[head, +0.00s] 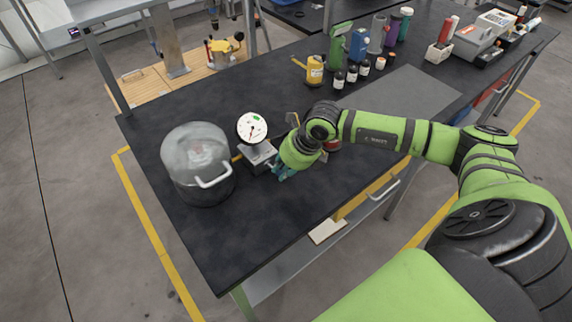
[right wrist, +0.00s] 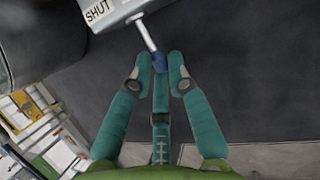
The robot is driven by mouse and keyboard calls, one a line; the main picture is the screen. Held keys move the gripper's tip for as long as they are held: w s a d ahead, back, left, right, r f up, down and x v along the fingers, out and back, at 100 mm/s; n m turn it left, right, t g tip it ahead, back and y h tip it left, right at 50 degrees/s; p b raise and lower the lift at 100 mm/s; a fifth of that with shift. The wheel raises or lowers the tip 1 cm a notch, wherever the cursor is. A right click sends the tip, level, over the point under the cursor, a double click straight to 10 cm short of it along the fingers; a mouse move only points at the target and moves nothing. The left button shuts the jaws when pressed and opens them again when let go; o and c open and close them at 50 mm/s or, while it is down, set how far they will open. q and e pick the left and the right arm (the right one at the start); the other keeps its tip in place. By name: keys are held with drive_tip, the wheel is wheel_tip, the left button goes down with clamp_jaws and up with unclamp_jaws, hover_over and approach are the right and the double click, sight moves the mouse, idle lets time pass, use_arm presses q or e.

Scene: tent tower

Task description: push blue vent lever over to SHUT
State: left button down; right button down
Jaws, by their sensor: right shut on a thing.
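The blue vent lever shows in the right wrist view as a pale rod with a blue tip (right wrist: 160,62). It comes out of a light grey box (right wrist: 125,10), which also shows in the head view (head: 258,153). The box carries the word SHUT (right wrist: 98,12), to the left of the rod in the wrist view. My right gripper (right wrist: 160,60) has its teal fingers closed around the lever's blue tip. In the head view, the right gripper (head: 284,170) is low beside the box and hides most of the lever. My left gripper is not in view.
A round white gauge (head: 252,128) with a red needle stands above the box. A large pot with a clouded lid and pale handle (head: 212,183) stands to its left on the dark bench (head: 230,240). Bottles, including a yellow one (head: 315,72), stand at the back.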

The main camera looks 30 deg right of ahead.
drive_tip(key=a+m+b, duration=0.1)
drive_tip(key=m, duration=0.1)
drive_tip(key=a+m+h+b, duration=0.1)
drive_tip(key=shift+s+f+m+t, duration=0.2)
drive_tip(key=shift+f+m+t, duration=0.1)
drive_tip(key=shift+f+m, duration=0.1)
drive_tip(key=shift+w+a+m+h+b, duration=0.1)
drive_tip(key=shift+a+m+h+b, duration=0.45)
drive_tip(key=shift+m+b, duration=0.5)
drive_tip(key=shift+w+a+m+h+b, duration=0.1)
drive_tip(key=shift+a+m+h+b, duration=0.45)
drive_tip(key=shift+m+b, duration=0.45)
drive_tip(key=shift+m, duration=0.25)
drive_tip(key=c, duration=1.2)
unclamp_jaws()
drive_tip(key=shift+w+r, duration=0.1)
drive_tip(key=shift+r, duration=0.1)
drive_tip(key=shift+r, duration=0.25)
drive_tip(key=v, duration=1.1)
drive_tip(key=shift+s+r, duration=0.2)
drive_tip(key=shift+s, duration=0.05)
